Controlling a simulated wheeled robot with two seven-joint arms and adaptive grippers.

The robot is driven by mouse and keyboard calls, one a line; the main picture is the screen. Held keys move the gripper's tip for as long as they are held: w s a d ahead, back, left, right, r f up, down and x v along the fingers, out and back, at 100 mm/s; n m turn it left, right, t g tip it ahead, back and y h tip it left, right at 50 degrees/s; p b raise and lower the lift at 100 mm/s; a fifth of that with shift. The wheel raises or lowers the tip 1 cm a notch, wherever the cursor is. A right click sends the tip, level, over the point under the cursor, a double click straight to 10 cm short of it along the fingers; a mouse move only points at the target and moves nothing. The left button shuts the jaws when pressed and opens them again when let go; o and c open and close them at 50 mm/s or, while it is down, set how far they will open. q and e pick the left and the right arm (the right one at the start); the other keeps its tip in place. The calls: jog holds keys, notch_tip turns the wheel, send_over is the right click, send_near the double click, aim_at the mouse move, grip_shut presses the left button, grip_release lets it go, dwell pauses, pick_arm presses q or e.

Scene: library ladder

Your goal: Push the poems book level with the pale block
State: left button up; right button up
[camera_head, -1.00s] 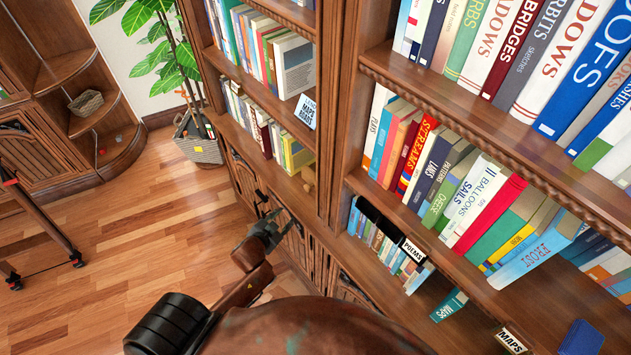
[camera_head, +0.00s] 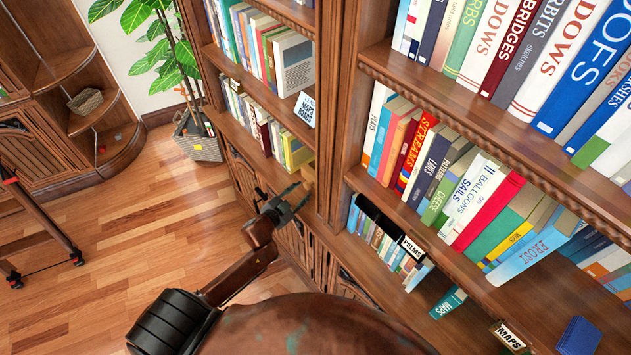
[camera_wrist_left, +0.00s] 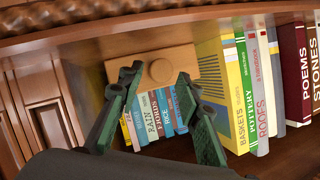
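The poems book (camera_wrist_left: 293,72) is dark red with white lettering and stands upright at the right of the left wrist view, beside a book marked STONES. The pale block (camera_wrist_left: 185,62) is light wood with a round knob on its face, left of the tall yellow book. In the head view, a tan piece (camera_head: 308,172) at the shelf end appears to be this block. My left gripper (camera_wrist_left: 158,76) is open and empty, its fingers in front of the block and partly covering it; it also shows in the head view (camera_head: 284,200). Contact is unclear. My right gripper is out of view.
Books marked BASKETS (camera_wrist_left: 236,100), POTTERY and ROOFS stand between block and poems book. Several short books (camera_wrist_left: 153,115) show below the block.

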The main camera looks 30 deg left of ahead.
aim_at(306, 187)
pick_arm(q)
jog(key=x, duration=0.3)
jog(key=shift+w+f, duration=0.1)
jog(key=shift+w, duration=0.2)
jog(key=shift+c, duration=0.7)
grip_shut()
